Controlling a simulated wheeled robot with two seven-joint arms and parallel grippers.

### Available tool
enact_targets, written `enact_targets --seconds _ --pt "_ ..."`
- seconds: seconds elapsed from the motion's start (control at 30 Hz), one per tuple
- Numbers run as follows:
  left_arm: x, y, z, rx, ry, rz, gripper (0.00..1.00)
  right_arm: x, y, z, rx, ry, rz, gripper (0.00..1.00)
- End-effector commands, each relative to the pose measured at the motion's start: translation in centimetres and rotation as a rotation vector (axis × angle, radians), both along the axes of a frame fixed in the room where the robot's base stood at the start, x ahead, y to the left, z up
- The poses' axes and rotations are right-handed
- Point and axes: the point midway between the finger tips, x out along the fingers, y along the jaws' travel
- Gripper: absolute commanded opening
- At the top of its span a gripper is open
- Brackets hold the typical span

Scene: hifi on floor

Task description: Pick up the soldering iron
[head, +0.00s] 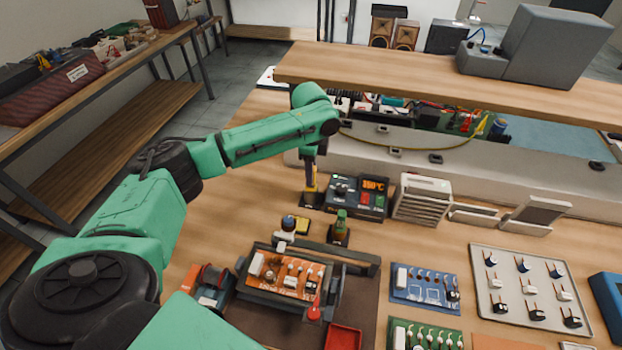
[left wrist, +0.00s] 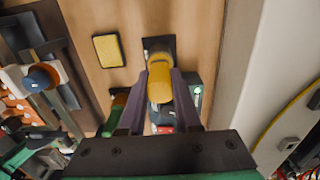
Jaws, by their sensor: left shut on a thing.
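The soldering iron (head: 312,183), seen as a yellow handle, stands about upright over a small dark base beside the soldering station (head: 358,196) with its lit orange display. My left gripper (head: 311,173) reaches down over it from above. In the left wrist view the yellow handle (left wrist: 160,68) sits between the two dark fingers of my left gripper (left wrist: 162,80), which is shut on it. The iron's lower part and tip are hidden. My right gripper is in neither view.
A yellow pad (head: 301,225) and a green-topped item (head: 340,226) stand close by in front. A circuit board in a holder (head: 285,272) lies nearer. A grey vented box (head: 422,198) stands right of the station. A raised wooden shelf (head: 430,82) runs behind.

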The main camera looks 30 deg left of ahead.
Motion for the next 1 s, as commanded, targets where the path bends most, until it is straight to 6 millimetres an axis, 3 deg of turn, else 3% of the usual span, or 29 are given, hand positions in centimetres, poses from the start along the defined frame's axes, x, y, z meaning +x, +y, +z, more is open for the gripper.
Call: enact_targets --seconds 0.17,0.33,0.63,0.8,1.0 --pt "0.1 0.0 0.7 0.000 -0.002 0.000 0.00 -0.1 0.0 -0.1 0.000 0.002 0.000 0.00" --pt "0.1 0.0 3.2 -0.002 -0.005 0.000 0.00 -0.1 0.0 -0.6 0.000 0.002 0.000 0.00" --pt "0.1 -0.1 11.5 -0.003 -0.006 -0.001 0.00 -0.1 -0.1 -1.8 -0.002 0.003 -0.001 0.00" --pt "0.1 0.0 16.7 0.001 -0.005 0.001 0.00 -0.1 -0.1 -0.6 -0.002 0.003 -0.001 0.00" --pt "0.0 0.0 19.6 0.000 -0.001 0.001 0.00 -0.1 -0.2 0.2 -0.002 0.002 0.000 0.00"
